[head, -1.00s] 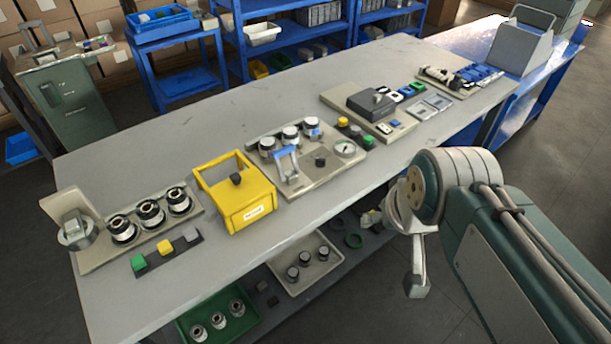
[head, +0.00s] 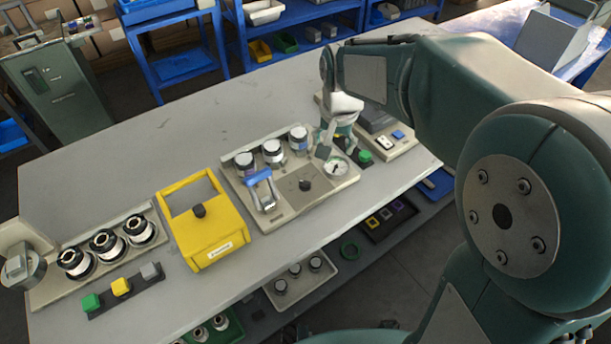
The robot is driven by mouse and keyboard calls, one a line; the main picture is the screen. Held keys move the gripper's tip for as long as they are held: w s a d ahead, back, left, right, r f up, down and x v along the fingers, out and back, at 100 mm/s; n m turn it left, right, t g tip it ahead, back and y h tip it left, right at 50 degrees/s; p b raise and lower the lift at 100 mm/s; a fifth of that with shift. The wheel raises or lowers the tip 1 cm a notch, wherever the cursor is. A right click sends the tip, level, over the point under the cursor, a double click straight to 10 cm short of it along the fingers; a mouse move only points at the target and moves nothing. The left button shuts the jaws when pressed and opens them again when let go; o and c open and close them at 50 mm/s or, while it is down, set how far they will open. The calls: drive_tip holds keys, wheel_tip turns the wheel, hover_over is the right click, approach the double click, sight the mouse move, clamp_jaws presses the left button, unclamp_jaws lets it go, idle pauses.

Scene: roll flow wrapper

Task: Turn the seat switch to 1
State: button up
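A small black knob (head: 305,184) sits on a beige panel (head: 288,212), between a blue-handled lever (head: 262,188) and a round gauge (head: 336,167). Another black knob (head: 199,210) sits in the yellow frame box (head: 207,245). Labels are too small to read, so I cannot tell which knob is the seat switch or its setting. My gripper (head: 328,150) hangs from the arm, pointing down, behind the gauge in the picture and apart from both knobs. It appears to hold nothing; its finger opening is unclear.
Several jars (head: 272,152) stand along the panel's back edge. Spools (head: 106,244) and coloured buttons (head: 121,287) are at left. The grey bench top (head: 130,165) is clear at the back.

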drive_tip(key=m+g, duration=0.1)
drive_tip(key=g, duration=0.1)
approach(305, 181)
drive_tip(key=f, duration=0.9)
drive_tip(key=shift+s+a+f, duration=0.2)
drive_tip(key=shift+f, duration=0.1)
clamp_jaws()
